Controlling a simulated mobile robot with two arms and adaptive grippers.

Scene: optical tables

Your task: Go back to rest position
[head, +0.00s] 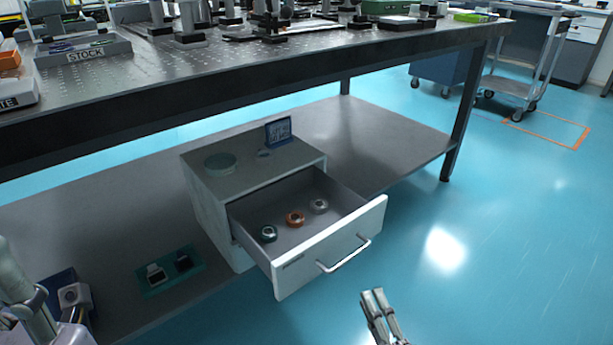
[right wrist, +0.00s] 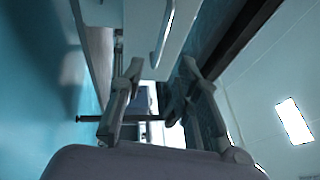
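My right gripper (head: 373,297) is at the bottom of the head view, in front of and below the drawer front, apart from it. In the right wrist view its two fingers (right wrist: 162,72) stand apart with nothing between them. My left gripper does not show; only parts that look like my arm are at the lower left edge. The white drawer (head: 335,247) of a small cabinet (head: 208,200) is pulled open. Three small round pieces lie inside: a dark green one (head: 268,233), an orange one (head: 294,219) and a grey one (head: 319,206). The drawer handle (head: 343,254) is free.
The cabinet stands on the lower shelf (head: 395,145) of the optical table (head: 230,80), whose top carries mounts and a STOCK tray (head: 85,52). A green tray (head: 171,272) lies left of the cabinet. The blue floor (head: 500,230) at right is clear. A cart (head: 515,88) stands farther back.

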